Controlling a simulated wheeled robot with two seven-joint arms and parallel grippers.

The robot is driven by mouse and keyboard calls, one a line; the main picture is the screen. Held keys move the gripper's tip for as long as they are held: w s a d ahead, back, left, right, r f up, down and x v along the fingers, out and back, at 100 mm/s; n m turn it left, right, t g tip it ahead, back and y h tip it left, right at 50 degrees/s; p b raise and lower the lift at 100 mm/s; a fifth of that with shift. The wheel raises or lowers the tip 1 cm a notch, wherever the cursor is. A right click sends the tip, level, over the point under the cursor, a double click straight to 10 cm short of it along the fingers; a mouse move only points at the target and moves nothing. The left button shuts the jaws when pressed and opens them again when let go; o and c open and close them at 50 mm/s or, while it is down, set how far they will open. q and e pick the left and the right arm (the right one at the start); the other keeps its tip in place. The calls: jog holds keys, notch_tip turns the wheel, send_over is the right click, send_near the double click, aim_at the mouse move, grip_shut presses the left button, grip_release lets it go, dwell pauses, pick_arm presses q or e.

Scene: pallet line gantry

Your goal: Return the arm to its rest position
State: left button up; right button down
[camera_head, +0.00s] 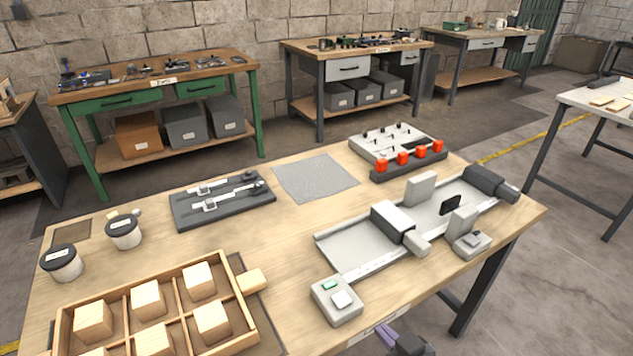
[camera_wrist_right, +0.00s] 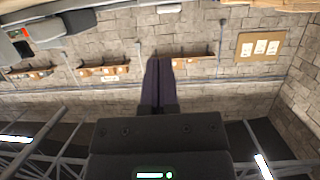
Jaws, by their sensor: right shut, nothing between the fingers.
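My right gripper (camera_head: 385,333) shows at the bottom edge of the head view, low in front of the workbench's near edge. Its purple fingers are together and hold nothing. In the right wrist view the dark fingers (camera_wrist_right: 160,66) lie side by side, shut, with a block wall behind them. Most of the right arm is out of the head view. My left gripper and arm are not in view.
The wooden workbench (camera_head: 290,225) carries a compartment tray (camera_head: 240,316) with wooden blocks, a grey gantry fixture (camera_head: 352,250), a dark tool holder (camera_head: 222,215), two lidded tubs and a panel with orange parts (camera_head: 402,158). Free floor (camera_head: 560,240) lies to the right.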

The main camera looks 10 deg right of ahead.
jog(key=s+d+f+m+g+h, duration=0.1)
jog(key=s+d+f+g+h, duration=0.1)
jog(key=s+f, duration=0.35)
jog(key=s+d+f+g+h, duration=0.1)
jog(key=s+f+g, duration=0.1)
jog(key=f, duration=0.7)
jog(key=s+a+f+g, duration=0.1)
jog(key=s+f+g, duration=0.2)
jog(key=s, duration=0.5)
jog(key=s+a+f+g+h, duration=0.1)
jog(key=s+f+g, duration=0.2)
jog(key=s, duration=0.6)
jog(key=s+f+g, duration=0.3)
jog(key=s+f, duration=0.3)
jog(key=s, duration=0.2)
jog(key=shift+s+a+f, duration=0.35)
jog(key=shift+a+f, duration=0.05)
